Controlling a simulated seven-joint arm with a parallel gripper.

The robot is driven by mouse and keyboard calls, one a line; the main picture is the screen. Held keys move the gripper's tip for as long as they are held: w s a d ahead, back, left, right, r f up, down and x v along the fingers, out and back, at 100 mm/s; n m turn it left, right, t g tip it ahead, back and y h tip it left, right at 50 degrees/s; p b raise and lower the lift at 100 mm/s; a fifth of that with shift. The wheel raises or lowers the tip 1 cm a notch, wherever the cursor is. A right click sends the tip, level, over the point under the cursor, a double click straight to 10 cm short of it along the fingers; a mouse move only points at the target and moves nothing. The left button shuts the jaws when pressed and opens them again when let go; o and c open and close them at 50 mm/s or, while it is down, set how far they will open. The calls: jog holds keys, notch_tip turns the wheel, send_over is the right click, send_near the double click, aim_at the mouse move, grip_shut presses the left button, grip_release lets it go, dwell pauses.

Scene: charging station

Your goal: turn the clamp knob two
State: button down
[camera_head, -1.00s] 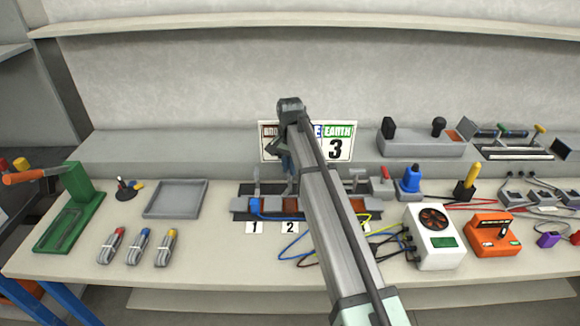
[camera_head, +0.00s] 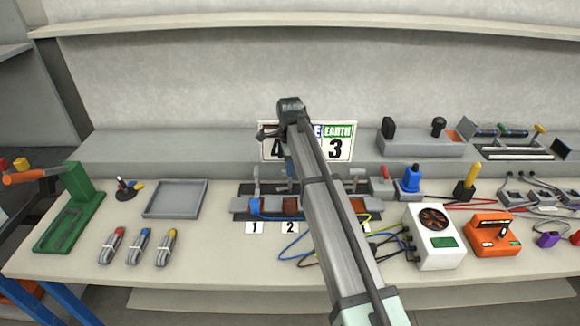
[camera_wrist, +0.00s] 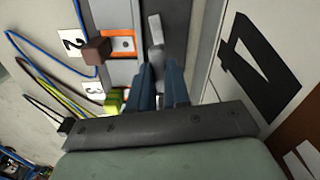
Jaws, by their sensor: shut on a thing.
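In the wrist view my gripper's two blue fingers (camera_wrist: 158,72) are closed around the grey clamp knob (camera_wrist: 155,28), whose end shows beyond the fingertips. The knob stands beside the orange clamp block (camera_wrist: 120,43) at label 2 (camera_wrist: 72,42), with a brown block (camera_wrist: 97,52) near it. In the head view the brown-orange block two (camera_head: 291,206) sits behind its label 2 (camera_head: 289,228). My arm crosses in front, so my gripper and the knob are mostly hidden there.
The clamp knob of position one (camera_head: 256,182) stands upright just left, with a blue plug (camera_head: 255,206) in front. A number sign (camera_head: 338,142) stands behind. Coloured wires, a white fan box (camera_head: 434,236) and an orange tester (camera_head: 492,234) lie right. An empty grey tray (camera_head: 173,199) lies left.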

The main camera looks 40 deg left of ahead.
jog(key=shift+m, duration=1)
jog(key=c, duration=1.1)
grip_release()
notch_tip(320, 180, up, 14)
jog(key=shift+f, duration=0.1)
jog(key=shift+w, duration=0.1)
